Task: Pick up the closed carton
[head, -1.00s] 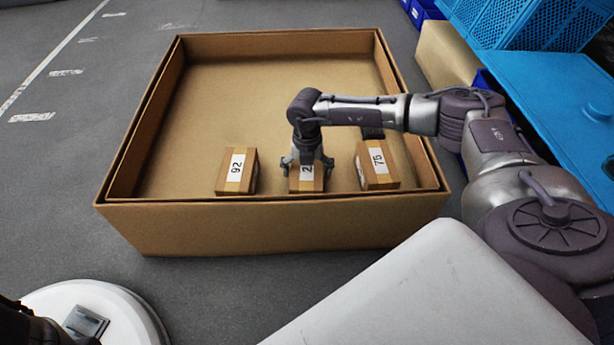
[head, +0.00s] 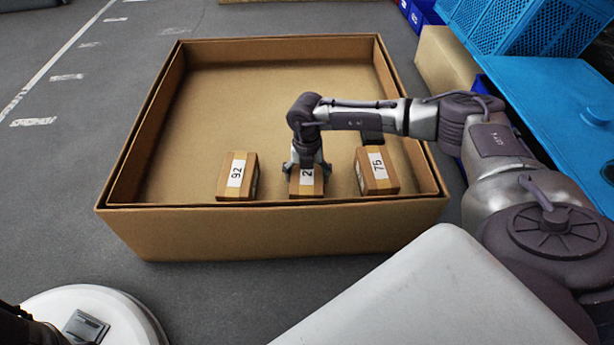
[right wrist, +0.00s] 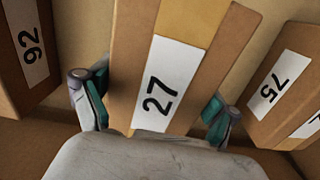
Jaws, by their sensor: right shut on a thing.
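A closed carton marked 27 (head: 306,188) stands in the big open cardboard box (head: 270,230), between two other cartons. My right gripper (head: 307,168) reaches down over it from above and is shut on it. In the right wrist view the fingers (right wrist: 155,105) lie on both sides of carton 27 (right wrist: 180,60), whose label faces the camera. Whether the carton touches the box floor is hard to tell.
Carton 92 (head: 237,176) stands left of the held carton and carton 75 (head: 377,171) stands right of it, both close. The box's far half is bare. A blue table (head: 560,120) and blue crate (head: 530,22) are at the right.

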